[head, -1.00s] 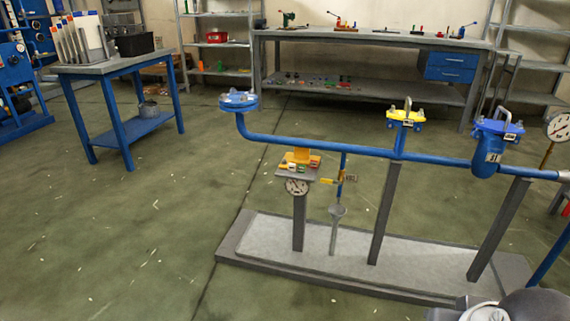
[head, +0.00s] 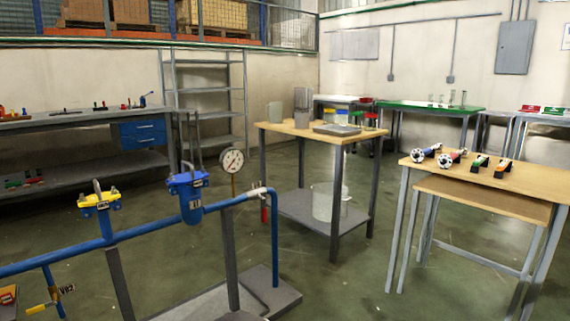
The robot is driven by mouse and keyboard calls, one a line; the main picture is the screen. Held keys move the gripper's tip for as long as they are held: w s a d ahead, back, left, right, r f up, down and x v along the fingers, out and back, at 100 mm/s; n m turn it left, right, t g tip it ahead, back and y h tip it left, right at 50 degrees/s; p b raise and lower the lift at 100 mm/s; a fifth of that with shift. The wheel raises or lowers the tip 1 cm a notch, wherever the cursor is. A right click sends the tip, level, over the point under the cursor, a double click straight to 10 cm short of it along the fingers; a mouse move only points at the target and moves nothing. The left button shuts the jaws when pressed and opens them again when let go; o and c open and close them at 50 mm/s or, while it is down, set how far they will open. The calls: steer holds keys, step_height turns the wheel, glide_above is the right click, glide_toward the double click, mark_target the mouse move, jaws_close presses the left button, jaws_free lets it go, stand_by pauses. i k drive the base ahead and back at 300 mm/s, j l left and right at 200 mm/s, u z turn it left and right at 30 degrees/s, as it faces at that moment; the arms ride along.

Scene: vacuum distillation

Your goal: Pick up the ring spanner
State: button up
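I cannot make out a ring spanner in the head view. Small coloured items, too small to identify, lie on the long grey workbench (head: 60,119) at the left. On the wooden table (head: 535,182) at the right lie two round-ended pieces, one blue (head: 425,153) and one red (head: 452,158), beside a green piece (head: 480,161) and an orange piece (head: 502,168). None of these is clearly a spanner. My gripper is not in view.
A blue pipe rig (head: 150,232) with a yellow flange (head: 98,202), a blue filter body (head: 191,196) and a dial gauge (head: 232,160) stands close at the left. A wooden-topped table (head: 270,128) stands mid-room. Floor shows clear between the tables.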

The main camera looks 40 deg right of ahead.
mark_target(479, 162)
steer(key=z, duration=2.6)
steer(key=i+l+u, duration=0.1)
steer(key=i, duration=0.8)
